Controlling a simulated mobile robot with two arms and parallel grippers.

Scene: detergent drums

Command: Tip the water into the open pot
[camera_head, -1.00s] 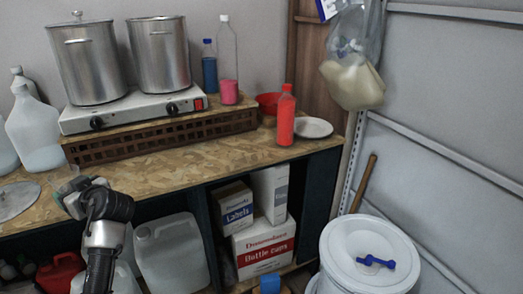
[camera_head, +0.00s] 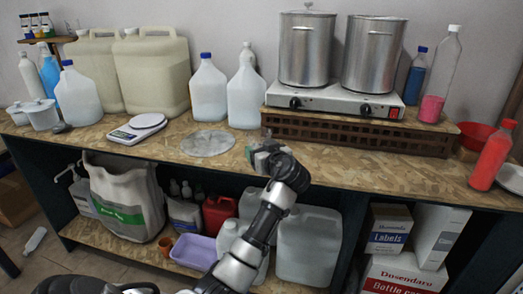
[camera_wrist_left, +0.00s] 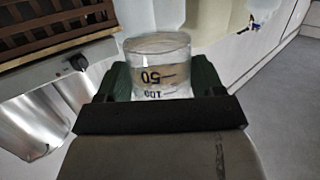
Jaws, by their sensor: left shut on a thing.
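My left gripper (camera_head: 265,152) is shut on a small clear beaker, which shows best in the left wrist view (camera_wrist_left: 160,66). The beaker has 50 and 100 marks and looks upright, as that view is upside down; its water level is hard to tell. The gripper is at the table's front edge, below and in front of the hot plate (camera_head: 335,99). The open pot (camera_head: 372,55) is the right one of two steel pots on the hot plate. The left pot (camera_head: 305,50) has a lid on. My right gripper is not in view.
The hot plate stands on a brown lattice stand (camera_head: 355,134). A loose round lid (camera_head: 208,143) lies left of my gripper, near white jugs (camera_head: 243,98) and a scale (camera_head: 137,128). A pink-filled bottle (camera_head: 440,78) and red bottle (camera_head: 491,157) stand right of the pots.

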